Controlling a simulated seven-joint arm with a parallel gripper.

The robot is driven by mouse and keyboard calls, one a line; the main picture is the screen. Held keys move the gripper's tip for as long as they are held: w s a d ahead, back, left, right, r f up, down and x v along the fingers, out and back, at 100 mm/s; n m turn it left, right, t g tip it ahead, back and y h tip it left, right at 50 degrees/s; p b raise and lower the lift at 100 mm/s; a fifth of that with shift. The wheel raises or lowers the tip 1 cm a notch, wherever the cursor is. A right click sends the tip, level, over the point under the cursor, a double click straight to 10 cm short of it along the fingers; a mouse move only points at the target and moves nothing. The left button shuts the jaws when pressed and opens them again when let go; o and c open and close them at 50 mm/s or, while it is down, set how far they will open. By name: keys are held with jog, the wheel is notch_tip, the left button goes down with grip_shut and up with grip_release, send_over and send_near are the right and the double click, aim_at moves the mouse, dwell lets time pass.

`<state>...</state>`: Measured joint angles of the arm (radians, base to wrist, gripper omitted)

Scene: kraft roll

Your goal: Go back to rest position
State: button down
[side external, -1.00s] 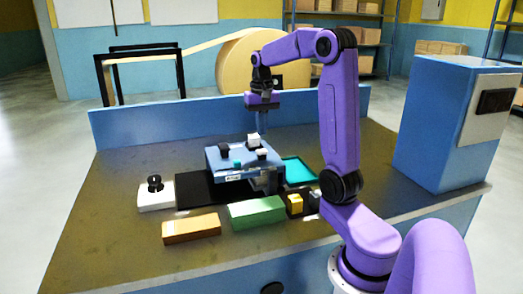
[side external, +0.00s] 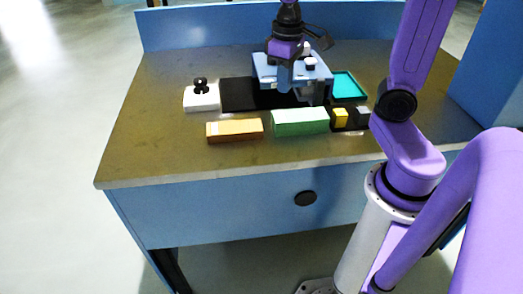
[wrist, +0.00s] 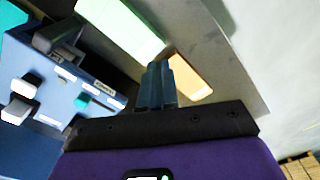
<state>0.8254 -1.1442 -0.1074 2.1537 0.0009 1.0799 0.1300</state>
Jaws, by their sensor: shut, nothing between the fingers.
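My gripper (side external: 284,82) points down over the blue machine (side external: 264,74) in the side view, with its purple hand above. Its fingers are together and empty, and they also show in the wrist view (wrist: 155,84). I cannot tell the exact height of the fingertips above the machine. The machine also shows at the left of the wrist view (wrist: 40,78), with white, dark and teal parts on top.
A green block (side external: 300,122), an orange block (side external: 235,130) and a yellow block (side external: 340,117) lie along the front. A white piece with a black knob (side external: 202,97) stands left of a black mat (side external: 240,94). A teal tray (side external: 347,86) lies right. The table's (side external: 150,140) left side is clear.

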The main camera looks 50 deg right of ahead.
jog(key=s+a+f+n, duration=0.2)
jog(key=s+n, duration=0.3)
jog(key=s, duration=0.3)
jog(key=s+a+f+n, duration=0.2)
jog(key=s+a+n, duration=0.3)
jog(key=s, duration=0.3)
jog(key=shift+s+a+f, duration=0.15)
jog(key=shift+s+f, duration=0.05)
jog(key=shift+s, duration=0.05)
